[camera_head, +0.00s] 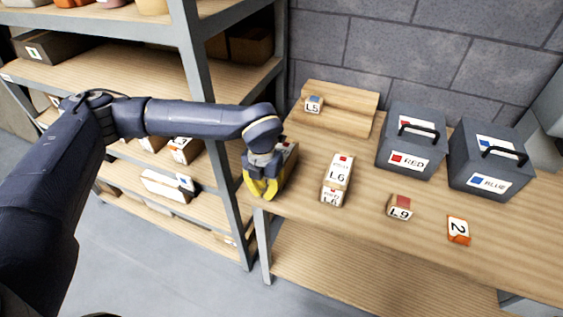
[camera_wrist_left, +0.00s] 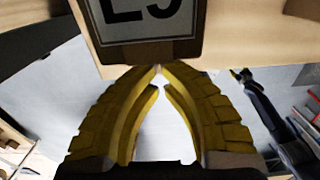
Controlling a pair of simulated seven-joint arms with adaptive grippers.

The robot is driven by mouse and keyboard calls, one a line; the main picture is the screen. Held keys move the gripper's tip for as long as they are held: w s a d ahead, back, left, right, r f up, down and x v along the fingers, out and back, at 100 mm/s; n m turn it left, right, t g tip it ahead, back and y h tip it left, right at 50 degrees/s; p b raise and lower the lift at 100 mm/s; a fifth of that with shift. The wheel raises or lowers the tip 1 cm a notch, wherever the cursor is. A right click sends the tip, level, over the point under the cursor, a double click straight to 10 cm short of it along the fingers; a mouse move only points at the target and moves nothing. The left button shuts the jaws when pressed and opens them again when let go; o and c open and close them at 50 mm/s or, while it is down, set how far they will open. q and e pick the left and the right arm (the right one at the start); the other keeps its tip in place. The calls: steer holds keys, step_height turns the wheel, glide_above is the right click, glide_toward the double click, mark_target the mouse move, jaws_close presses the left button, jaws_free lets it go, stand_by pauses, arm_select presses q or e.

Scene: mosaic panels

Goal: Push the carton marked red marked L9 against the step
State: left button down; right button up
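A small carton (camera_head: 400,207) marked L9, with a red top, stands on the table right of the middle, apart from my gripper. The light wooden step (camera_head: 352,121) lies at the back against the wall. My left gripper (camera_head: 263,188) is at the table's left edge, its yellow fingers pointing down. In the left wrist view its fingertips (camera_wrist_left: 160,68) meet, with nothing between them. Just beyond them is a carton (camera_wrist_left: 150,25) whose label is cut off; its last digit looks like 9 or 5. In the head view my gripper mostly hides this carton (camera_head: 290,153).
A small L5 carton (camera_head: 314,104) with a blue mark sits on the step's left. An L6 carton (camera_head: 337,180) stands mid-table. Grey boxes marked RED (camera_head: 410,140) and BLUE (camera_head: 490,160) stand right. An orange-edged 2 block (camera_head: 458,230) lies in front. Shelves (camera_head: 190,60) stand left.

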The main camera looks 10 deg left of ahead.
arm_select(q)
steer(key=shift+w+d, duration=0.25)
steer(key=shift+w, duration=1.1)
steer(key=shift+w+d, duration=0.3)
steer(key=shift+w, duration=1.1)
steer(key=shift+w+d, duration=0.25)
steer(key=shift+w, duration=1.1)
stand_by(0.3)
steer(key=shift+w, duration=0.3)
steer(key=shift+w, duration=0.1)
steer(key=shift+w+r, duration=0.2)
steer(key=shift+w, duration=0.2)
